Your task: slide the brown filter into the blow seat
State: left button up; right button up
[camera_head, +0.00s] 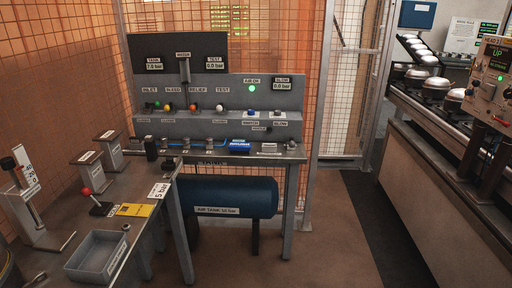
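I cannot make out a brown filter for certain in the head view. The grey test panel (215,100) stands at the back of the bench, with small labels too blurred to read fully. A white block near the lower right label (280,115) may belong to the blow station, but I cannot tell which part is the seat. Neither of my grippers is in view.
A blue box (240,145) and small fittings line the bench. A grey tray (97,257), yellow card (132,210) and red-knobbed lever (87,191) are at left. A conveyor (440,110) stands right; floor between is clear.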

aim_at(133, 140)
jog(key=i+l+u, duration=0.2)
jog(key=i, duration=0.4)
jog(key=i+l+u, duration=0.15)
jog(key=i, duration=0.45)
jog(key=i+l+u, duration=0.2)
jog(key=i+l, duration=0.25)
jog(key=i+l+u, duration=0.2)
jog(key=i+l, duration=0.25)
jog(key=i, duration=0.2)
